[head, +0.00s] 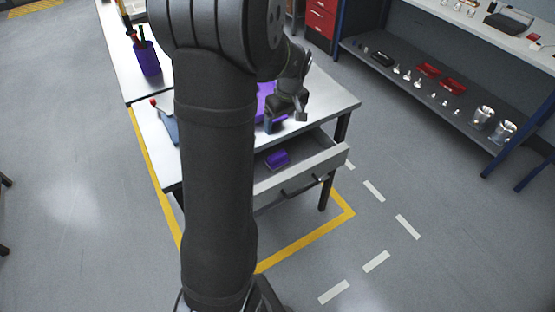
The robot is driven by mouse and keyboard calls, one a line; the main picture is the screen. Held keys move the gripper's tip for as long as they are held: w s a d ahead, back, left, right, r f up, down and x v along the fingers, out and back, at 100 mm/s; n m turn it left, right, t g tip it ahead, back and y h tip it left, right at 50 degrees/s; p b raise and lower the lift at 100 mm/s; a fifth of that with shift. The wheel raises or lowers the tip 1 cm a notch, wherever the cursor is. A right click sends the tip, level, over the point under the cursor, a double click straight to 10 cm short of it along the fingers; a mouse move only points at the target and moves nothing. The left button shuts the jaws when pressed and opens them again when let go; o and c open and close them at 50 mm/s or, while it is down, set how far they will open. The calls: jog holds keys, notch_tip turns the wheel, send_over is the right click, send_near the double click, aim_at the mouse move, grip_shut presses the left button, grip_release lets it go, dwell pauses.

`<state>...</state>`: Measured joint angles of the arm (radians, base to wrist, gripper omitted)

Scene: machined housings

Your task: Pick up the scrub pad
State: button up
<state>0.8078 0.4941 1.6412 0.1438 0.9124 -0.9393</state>
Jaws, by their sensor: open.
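A small purple block (277,158), which may be the scrub pad, lies inside the open drawer (327,160) of the workbench. I cannot make out its texture at this size. My gripper (285,120) is open and empty, pointing down over the bench top, behind and above the drawer. A larger purple thing (264,104) is on the bench, partly hidden by my arm and gripper. My arm also hides the left part of the drawer.
A blue item with a red knob (168,127) is left of my arm. A shelf (400,75) with metal parts and red trays stands at the right. The floor between is clear.

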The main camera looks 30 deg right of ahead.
send_over(278, 155)
jog(key=f, duration=1.1)
jog(key=shift+s+d+f, duration=0.25)
jog(key=shift+s, duration=0.1)
jog(key=shift+w+a+f, duration=0.15)
jog(key=shift+w+f, duration=0.05)
jog(key=shift+f, duration=1.15)
jog(key=shift+w+a+f, duration=0.1)
jog(key=shift+w+f, duration=0.1)
jog(key=shift+f, duration=1.15)
jog(key=c, duration=1.1)
jog(key=shift+r, duration=0.15)
